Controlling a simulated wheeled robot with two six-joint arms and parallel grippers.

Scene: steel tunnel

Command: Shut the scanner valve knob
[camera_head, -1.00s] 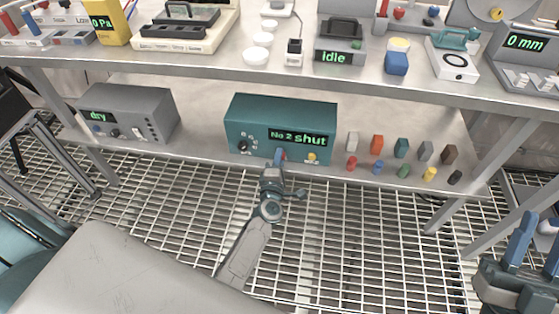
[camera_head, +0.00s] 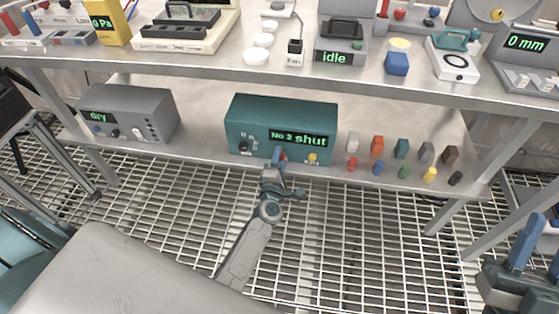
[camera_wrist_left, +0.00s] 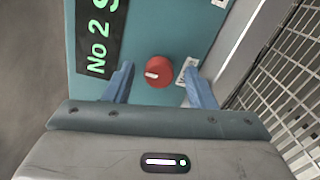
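The teal scanner box (camera_head: 250,118) stands on the lower shelf, and its green display (camera_head: 301,138) reads "No 2 shut". The red knob (camera_wrist_left: 159,71) on its front shows in the left wrist view, with a white mark pointing left in that picture. My left gripper (camera_wrist_left: 160,76) is open, its two blue fingers on either side of the knob with a gap on each side. In the head view, my left gripper (camera_head: 279,157) reaches the box's front and partly hides the knob. My right gripper (camera_head: 534,246) is at the lower right, open, away from the box.
A grey box (camera_head: 130,113) reading "dry" stands at the left of the lower shelf. Several small coloured blocks and pegs (camera_head: 404,150) stand right of the scanner. The upper shelf edge (camera_head: 290,83) runs above, carrying several instruments. Grating floor (camera_head: 350,240) lies below.

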